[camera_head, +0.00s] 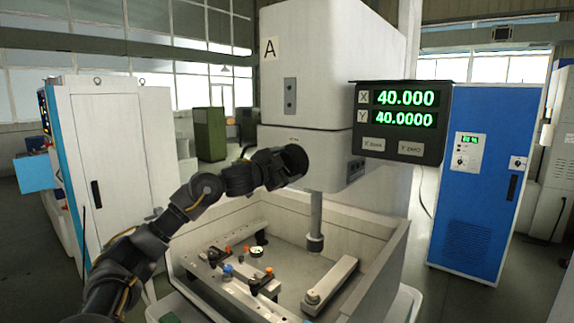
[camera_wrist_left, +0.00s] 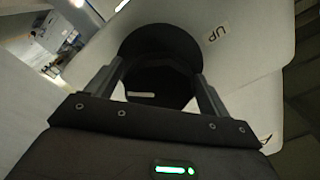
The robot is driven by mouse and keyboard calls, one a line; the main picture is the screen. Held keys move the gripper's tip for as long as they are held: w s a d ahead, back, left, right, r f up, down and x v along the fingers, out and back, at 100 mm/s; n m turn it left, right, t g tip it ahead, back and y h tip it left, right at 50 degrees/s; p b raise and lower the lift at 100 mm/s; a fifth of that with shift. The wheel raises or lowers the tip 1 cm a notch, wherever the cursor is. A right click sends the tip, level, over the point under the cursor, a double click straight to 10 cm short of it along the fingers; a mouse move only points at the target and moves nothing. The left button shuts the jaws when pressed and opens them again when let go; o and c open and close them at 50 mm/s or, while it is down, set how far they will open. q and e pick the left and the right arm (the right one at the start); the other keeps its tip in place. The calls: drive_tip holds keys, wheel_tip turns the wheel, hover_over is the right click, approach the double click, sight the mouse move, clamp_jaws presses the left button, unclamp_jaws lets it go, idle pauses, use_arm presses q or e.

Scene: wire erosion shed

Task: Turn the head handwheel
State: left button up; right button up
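The head handwheel (camera_head: 295,158) is a dark round wheel on the front of the white machine head, mostly covered by my left gripper (camera_head: 275,167) in the head view. In the left wrist view, the handwheel (camera_wrist_left: 165,38) is a black disc with a darker many-sided hub and a pale mark. My left gripper's two fingers (camera_wrist_left: 158,80) stand wide apart, one on each side of the hub. Their tips are close to the hub's sides, but I cannot tell whether they press on it. My right gripper is not in view.
A white surface with an "UP" label (camera_wrist_left: 216,34) lies beside the wheel. A readout box (camera_head: 402,122) hangs right of the head. Below is an open tank (camera_head: 376,262) with clamps and a workpiece bar. A blue cabinet (camera_head: 486,190) stands right, a white cabinet (camera_head: 115,160) left.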

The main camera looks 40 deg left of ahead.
use_arm(q)
drive_tip(key=shift+d, duration=0.1)
drive_tip(key=c, duration=0.8)
drive_tip(key=m, duration=0.3)
drive_tip(key=shift+b, duration=0.4)
drive_tip(key=m+b, duration=0.1)
drive_tip(key=m, duration=0.3)
drive_tip(key=shift+m, duration=0.3)
drive_tip(key=m+b, duration=0.1)
drive_tip(key=m, duration=0.5)
drive_tip(key=m+b, duration=0.1)
drive_tip(key=m, duration=0.5)
